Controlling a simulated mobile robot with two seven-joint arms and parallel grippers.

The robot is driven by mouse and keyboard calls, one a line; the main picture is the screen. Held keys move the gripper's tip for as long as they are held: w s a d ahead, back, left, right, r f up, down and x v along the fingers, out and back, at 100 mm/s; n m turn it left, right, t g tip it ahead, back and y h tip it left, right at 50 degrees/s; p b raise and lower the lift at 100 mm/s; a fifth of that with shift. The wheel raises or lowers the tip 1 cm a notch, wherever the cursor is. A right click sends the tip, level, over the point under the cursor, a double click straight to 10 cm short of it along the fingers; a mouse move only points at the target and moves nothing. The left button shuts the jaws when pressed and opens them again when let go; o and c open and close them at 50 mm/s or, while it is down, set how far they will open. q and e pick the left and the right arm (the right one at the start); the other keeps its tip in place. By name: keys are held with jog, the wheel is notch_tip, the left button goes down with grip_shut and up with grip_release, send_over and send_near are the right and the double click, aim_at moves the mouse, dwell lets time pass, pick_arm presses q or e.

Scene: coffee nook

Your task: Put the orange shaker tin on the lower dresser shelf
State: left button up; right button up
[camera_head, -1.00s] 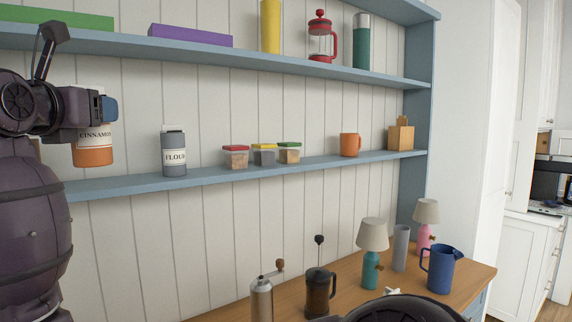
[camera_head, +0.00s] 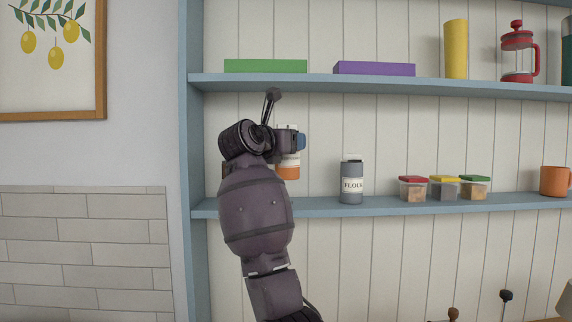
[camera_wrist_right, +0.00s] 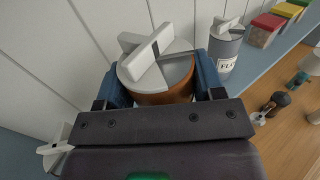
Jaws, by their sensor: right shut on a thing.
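The orange shaker tin (camera_head: 288,173) has a cinnamon label and a white lid. My right gripper (camera_head: 292,142) is shut on it, and the arm hides its left part in the head view. The tin is upright, and its base appears a little above the lower dresser shelf (camera_head: 420,206). In the right wrist view the tin (camera_wrist_right: 165,97) sits between the blue fingers of the right gripper (camera_wrist_right: 163,85). The grey flour tin (camera_head: 351,190) stands on the lower shelf to its right. My left gripper is not in view.
Three small lidded boxes (camera_head: 445,189) and an orange mug (camera_head: 555,181) stand farther right on the lower shelf. A white-topped thing (camera_wrist_right: 55,147) is left of the gripper in the wrist view. The upper shelf (camera_head: 380,84) runs above, holding green and purple boxes.

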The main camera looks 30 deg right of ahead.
jog(key=w+d+p, duration=0.1)
jog(key=w+d, duration=0.2)
jog(key=w, duration=0.2)
notch_tip(320, 180, down, 7)
jog(key=shift+w+d+r+p, duration=0.1)
jog(key=shift+w+d+p, duration=0.05)
jog(key=shift+p, duration=1.05)
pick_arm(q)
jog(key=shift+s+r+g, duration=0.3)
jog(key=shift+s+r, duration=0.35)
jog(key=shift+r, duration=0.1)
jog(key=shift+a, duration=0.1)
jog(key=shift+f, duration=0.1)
pick_arm(e)
jog(key=shift+f, duration=0.3)
jog(key=o, duration=1)
jog(key=shift+r, duration=0.15)
